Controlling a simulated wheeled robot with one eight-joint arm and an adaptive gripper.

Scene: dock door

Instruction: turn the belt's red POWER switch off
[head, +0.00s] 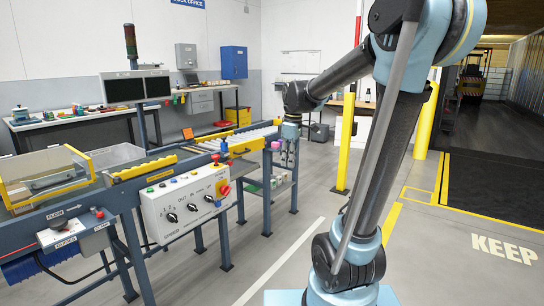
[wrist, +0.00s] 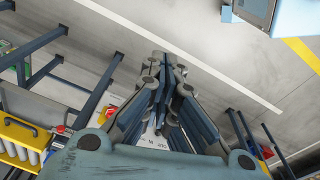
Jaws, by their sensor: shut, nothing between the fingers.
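A white control box (head: 187,203) hangs on the near side of the belt frame, with several dark knobs and small coloured buttons on it. A red switch on a yellow plate (head: 223,188) sits at the right end of its front; I take it for the POWER switch, but its label and setting are too small to read. My gripper (head: 289,160) is shut and empty, up and to the right of the box and apart from it. In the wrist view my gripper (wrist: 168,62) shows its fingers together, with bare floor beyond the tips.
The roller belt (head: 228,146) runs back right behind the box. Floor right of the box is clear.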

